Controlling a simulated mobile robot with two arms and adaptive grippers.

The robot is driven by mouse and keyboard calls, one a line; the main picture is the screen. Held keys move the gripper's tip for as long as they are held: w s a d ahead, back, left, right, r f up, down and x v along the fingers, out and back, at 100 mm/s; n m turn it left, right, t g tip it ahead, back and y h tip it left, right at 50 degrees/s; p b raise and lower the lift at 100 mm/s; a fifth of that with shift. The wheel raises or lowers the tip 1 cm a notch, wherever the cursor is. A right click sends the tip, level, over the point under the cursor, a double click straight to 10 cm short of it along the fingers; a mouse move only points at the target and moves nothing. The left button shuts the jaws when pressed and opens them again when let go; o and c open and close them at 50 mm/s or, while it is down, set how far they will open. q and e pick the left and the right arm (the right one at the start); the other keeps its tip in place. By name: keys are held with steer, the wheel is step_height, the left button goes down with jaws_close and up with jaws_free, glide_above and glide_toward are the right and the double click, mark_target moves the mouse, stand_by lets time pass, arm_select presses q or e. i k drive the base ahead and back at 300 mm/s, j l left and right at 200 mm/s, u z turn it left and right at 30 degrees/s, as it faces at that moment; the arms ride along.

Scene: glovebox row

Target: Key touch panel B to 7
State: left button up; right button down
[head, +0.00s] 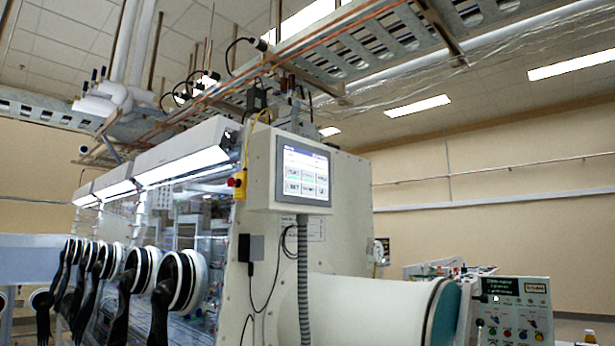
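A touch panel (303,172) with a lit screen is mounted high on the end wall of the glovebox, in the middle of the head view. Its screen has a dark header strip and two rows of keys. The lettering is too small to read, so I cannot tell whether it is panel B or what value it shows. Neither of my grippers is in the head view.
Black gloves on round ports (180,280) line the glovebox front at left. A red and yellow emergency stop (238,182) sits left of the panel. Below are a grey ribbed conduit (303,270) and a large white cylinder (365,308). A control board (517,310) stands at lower right.

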mark_target(320, 191)
steer(key=i+j+u, duration=0.1)
steer(key=i, duration=0.35)
steer(key=i+j+u, duration=0.1)
steer(key=i+j, duration=0.15)
steer(key=i, duration=0.2)
steer(key=i+j+u, duration=0.15)
steer(key=i, duration=0.25)
